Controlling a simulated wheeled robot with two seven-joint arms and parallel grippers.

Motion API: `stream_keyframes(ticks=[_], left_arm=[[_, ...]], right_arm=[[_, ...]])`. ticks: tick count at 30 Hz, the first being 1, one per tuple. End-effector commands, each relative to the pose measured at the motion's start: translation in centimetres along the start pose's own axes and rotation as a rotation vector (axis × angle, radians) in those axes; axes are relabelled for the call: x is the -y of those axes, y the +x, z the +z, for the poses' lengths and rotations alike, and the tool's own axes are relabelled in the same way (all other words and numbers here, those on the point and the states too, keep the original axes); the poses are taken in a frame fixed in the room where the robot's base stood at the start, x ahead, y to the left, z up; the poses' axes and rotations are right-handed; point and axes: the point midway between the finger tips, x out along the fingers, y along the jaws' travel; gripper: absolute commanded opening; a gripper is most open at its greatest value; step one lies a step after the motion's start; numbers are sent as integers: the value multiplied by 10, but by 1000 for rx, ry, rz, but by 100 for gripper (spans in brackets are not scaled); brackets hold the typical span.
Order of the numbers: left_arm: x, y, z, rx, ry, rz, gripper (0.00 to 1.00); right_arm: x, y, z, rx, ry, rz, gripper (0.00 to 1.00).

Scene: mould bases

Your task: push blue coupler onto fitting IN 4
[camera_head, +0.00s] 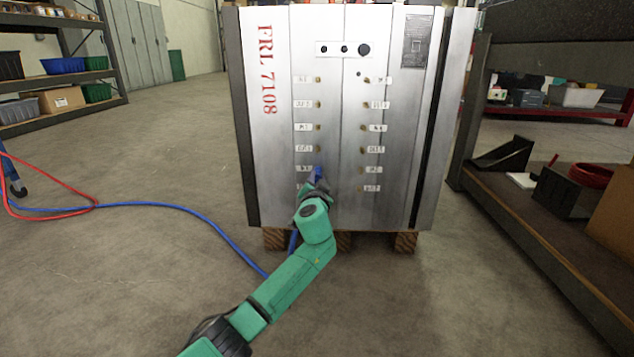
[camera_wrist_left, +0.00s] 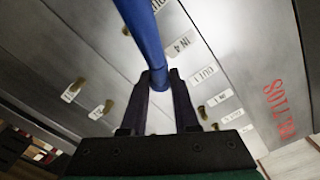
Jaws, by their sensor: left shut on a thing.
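The blue coupler (camera_head: 318,172) is at the lower left column of fittings on the steel mould base (camera_head: 270,150), in front of its face. My left gripper (camera_head: 316,182) is shut on it. In the left wrist view the gripper (camera_wrist_left: 159,85) has its fingers on either side of the blue coupler and hose (camera_wrist_left: 150,45). The IN 4 label (camera_wrist_left: 180,42) shows just right of the hose there. Its fitting is hidden, apparently behind the hose, so I cannot tell whether the coupler touches it. My right gripper is not in view.
Several brass fittings with white labels line the mould face in two columns. The mould stands on a wooden pallet (camera_head: 405,242). A blue hose (camera_head: 150,205) and a red hose (camera_head: 60,214) trail across the floor at left. A shelf (camera_head: 545,230) stands close at right.

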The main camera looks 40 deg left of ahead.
Motion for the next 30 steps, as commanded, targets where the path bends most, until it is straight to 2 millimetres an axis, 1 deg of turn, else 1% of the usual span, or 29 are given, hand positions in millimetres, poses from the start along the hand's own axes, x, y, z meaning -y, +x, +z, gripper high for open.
stream_keyframes(ticks=[8,9,10,11,17,18,20,30], left_arm=[[1,3,0,-1,0,0,0],[1,3,0,-1,0,0,44],[1,3,0,-1,0,0,56],[1,3,0,-1,0,0,64],[0,3,0,-1,0,0,64],[0,3,0,0,0,0,68],[0,3,0,0,1,0,89],[0,1,0,0,1,1,89]], right_arm=[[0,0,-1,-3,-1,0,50],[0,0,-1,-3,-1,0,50],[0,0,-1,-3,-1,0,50],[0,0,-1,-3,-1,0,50],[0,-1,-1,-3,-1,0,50],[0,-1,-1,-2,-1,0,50],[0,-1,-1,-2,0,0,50],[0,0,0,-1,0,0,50]])
